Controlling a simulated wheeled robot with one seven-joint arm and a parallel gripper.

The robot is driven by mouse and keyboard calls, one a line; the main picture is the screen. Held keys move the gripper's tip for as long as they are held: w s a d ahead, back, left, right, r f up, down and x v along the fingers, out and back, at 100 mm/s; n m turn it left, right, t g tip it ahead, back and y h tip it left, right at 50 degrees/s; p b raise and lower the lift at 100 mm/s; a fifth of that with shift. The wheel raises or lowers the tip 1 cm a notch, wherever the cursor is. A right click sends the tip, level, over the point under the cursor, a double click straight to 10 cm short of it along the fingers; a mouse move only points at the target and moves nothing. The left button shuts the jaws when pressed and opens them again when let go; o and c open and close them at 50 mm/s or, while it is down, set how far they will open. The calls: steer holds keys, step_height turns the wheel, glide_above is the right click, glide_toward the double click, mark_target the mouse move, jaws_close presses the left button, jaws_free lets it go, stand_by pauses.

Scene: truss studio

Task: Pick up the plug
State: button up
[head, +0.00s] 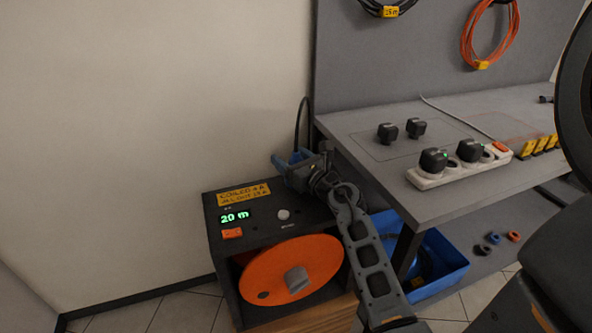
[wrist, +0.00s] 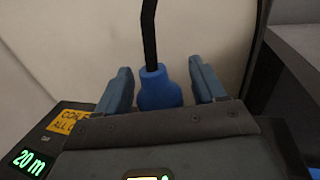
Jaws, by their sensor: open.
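A blue plug (wrist: 158,90) with a black cable rising from its top stands upright between my gripper's fingers in the wrist view. My gripper (wrist: 160,74) is open, one blue-grey finger on each side of the plug, with a visible gap on both sides. The plug's lower end is hidden behind the gripper body. In the head view my gripper (head: 286,160) is at the back right of the dark reel box, and the black cable (head: 301,118) arches up behind it. I cannot clearly separate the plug from the blue fingers there.
The reel box (head: 212,262) has an orange reel (head: 290,268), a "20 m" display and a yellow label. To the right, a grey bench (head: 360,125) carries black plugs (head: 387,132) and a white power strip (head: 425,182). A blue bin (head: 450,278) sits below it.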

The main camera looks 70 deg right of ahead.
steer(key=c, duration=1.1)
steer(key=shift+c, duration=0.2)
steer(key=shift+r, duration=0.15)
